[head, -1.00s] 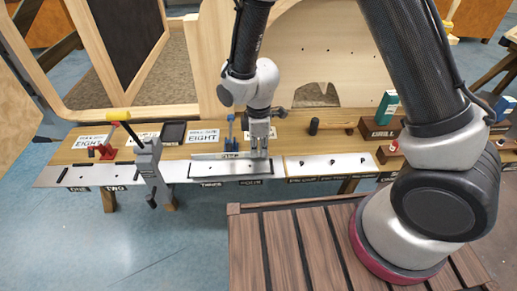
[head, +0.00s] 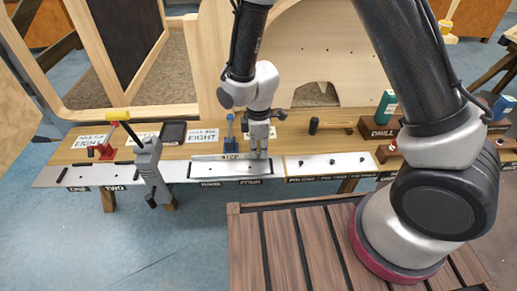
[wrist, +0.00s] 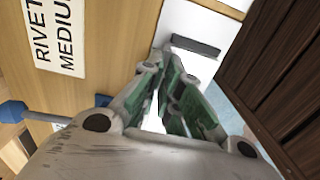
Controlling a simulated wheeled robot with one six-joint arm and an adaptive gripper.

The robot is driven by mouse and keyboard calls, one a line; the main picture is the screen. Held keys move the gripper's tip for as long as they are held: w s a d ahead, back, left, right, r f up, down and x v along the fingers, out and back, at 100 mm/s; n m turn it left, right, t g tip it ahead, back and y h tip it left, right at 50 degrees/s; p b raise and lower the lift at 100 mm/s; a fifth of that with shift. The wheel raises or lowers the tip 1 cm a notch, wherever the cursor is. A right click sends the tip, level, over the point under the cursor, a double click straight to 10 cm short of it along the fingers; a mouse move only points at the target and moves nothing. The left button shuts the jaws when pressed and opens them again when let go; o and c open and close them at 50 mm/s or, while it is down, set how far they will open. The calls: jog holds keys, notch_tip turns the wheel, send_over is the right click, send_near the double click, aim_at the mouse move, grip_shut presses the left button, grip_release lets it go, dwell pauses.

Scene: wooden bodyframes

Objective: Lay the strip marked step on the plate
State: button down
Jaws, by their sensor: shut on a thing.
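The pale metal strip marked step (head: 208,157) lies low along the back edge of the plate, its small dark label left of my gripper. The plate (head: 215,171) is a long bright metal sheet with dark edge lines at the bench's front edge, above the labels THREE and FOUR; it shows in the wrist view too (wrist: 190,22). My gripper (head: 258,155) points down at the strip's right end and is shut on it. In the wrist view the green-padded fingers (wrist: 172,105) hide most of the grip. I cannot tell whether strip and plate touch.
A grey clamp with a yellow handle (head: 148,165) stands left of the plate. A blue tool (head: 230,130) is close behind the strip. A hammer (head: 330,127) lies right of my gripper. Another pale sheet with dark studs (head: 330,166) lies to the right.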

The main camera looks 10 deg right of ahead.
jog(key=shift+f, duration=0.2)
jog(key=c, duration=1.6)
grip_release()
jog(key=shift+o, duration=0.2)
notch_tip(320, 180, up, 12)
jog(key=shift+w, duration=0.1)
